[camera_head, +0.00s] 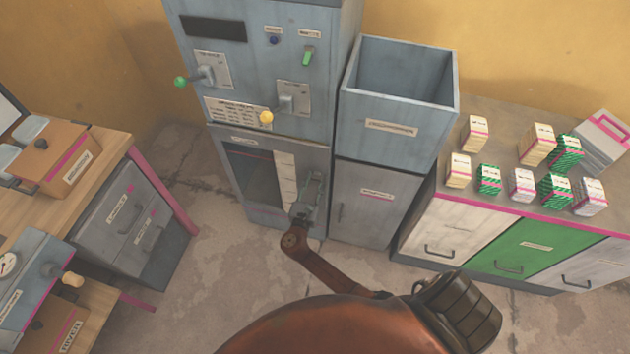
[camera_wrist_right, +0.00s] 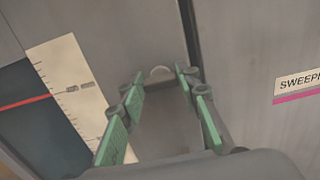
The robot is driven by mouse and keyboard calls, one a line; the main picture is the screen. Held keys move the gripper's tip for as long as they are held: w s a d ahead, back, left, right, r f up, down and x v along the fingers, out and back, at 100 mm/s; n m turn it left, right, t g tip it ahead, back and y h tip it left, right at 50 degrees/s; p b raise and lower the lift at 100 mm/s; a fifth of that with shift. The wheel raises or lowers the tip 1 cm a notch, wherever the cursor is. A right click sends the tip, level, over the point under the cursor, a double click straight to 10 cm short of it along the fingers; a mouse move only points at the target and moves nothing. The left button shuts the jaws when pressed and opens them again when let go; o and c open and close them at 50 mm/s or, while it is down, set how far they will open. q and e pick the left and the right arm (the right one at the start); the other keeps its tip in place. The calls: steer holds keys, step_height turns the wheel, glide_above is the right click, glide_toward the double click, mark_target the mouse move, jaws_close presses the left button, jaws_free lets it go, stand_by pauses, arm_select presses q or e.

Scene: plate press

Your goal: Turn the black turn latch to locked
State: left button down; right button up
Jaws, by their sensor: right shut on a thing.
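The grey machine (camera_head: 266,75) stands against the yellow wall, with a lower front that has a dark window (camera_head: 247,175) and a cream scale strip (camera_head: 287,178). My right gripper (camera_head: 315,182) reaches to the right side of this lower front. In the right wrist view its green-padded fingers (camera_wrist_right: 160,76) are closed in on a small part at the panel's right edge, where I take the turn latch to be. The latch is mostly hidden between the fingers, and its black colour and exact angle cannot be made out. My left gripper is not in view.
A grey bin (camera_head: 402,110) above a closed cabinet (camera_head: 372,205) stands close on the right. A counter (camera_head: 490,215) with several small boxes is farther right. A wooden desk (camera_head: 112,150) with drawers is at left. The floor between is clear.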

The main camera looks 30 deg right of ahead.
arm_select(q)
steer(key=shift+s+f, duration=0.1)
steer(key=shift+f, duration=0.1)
arm_select(e)
steer(key=shift+m, duration=0.3)
steer(key=m+b, duration=0.1)
steer(key=m, duration=0.1)
steer(key=shift+s+f+m+b, duration=0.1)
steer(key=shift+f+m+b, duration=0.05)
steer(key=shift+m+b, duration=0.25)
arm_select(q)
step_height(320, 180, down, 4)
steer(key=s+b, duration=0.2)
steer(key=b, duration=0.1)
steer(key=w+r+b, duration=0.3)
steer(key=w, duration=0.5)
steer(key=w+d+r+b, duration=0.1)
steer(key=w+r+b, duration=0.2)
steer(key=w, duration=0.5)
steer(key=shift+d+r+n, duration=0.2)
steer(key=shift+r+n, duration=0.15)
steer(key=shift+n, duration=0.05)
arm_select(e)
steer(key=shift+s+d+f+m, duration=0.1)
steer(key=shift+m, duration=3.55)
steer(key=shift+d+m, duration=0.1)
steer(key=shift+m, duration=3.55)
steer(key=o, duration=1.2)
steer(key=shift+c, duration=0.2)
